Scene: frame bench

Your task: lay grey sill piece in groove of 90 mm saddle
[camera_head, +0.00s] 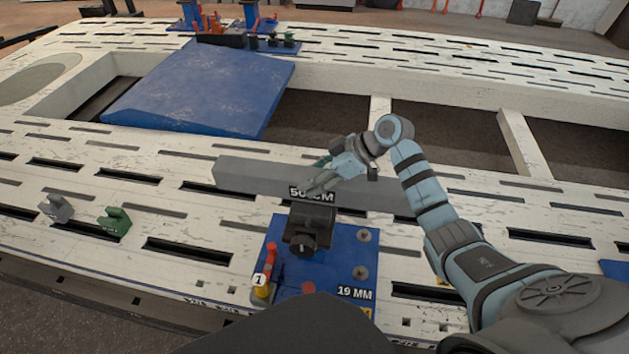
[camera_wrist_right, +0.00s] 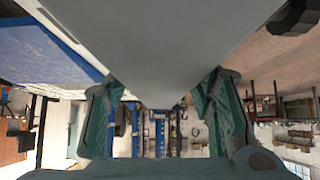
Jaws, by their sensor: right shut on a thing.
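The grey sill piece (camera_head: 255,176) is a long grey bar lying left to right across the middle of the head view. My right gripper (camera_head: 326,178) is shut on it near its middle. In the right wrist view the sill piece (camera_wrist_right: 160,45) fills the space between the green fingers (camera_wrist_right: 165,105). A small grey notched block (camera_head: 56,208) and a green notched block (camera_head: 115,221) stand at the left of the bench. Their markings are too small to read, so I cannot tell which is the 90 mm saddle. My left gripper is out of view.
A blue plate (camera_head: 338,240) marked 19 MM carries a black clamp (camera_head: 308,225), a red part and a yellow part, just in front of the bar. A blue panel (camera_head: 205,85) lies behind it. The slotted white bench (camera_head: 60,145) has open gaps at the back.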

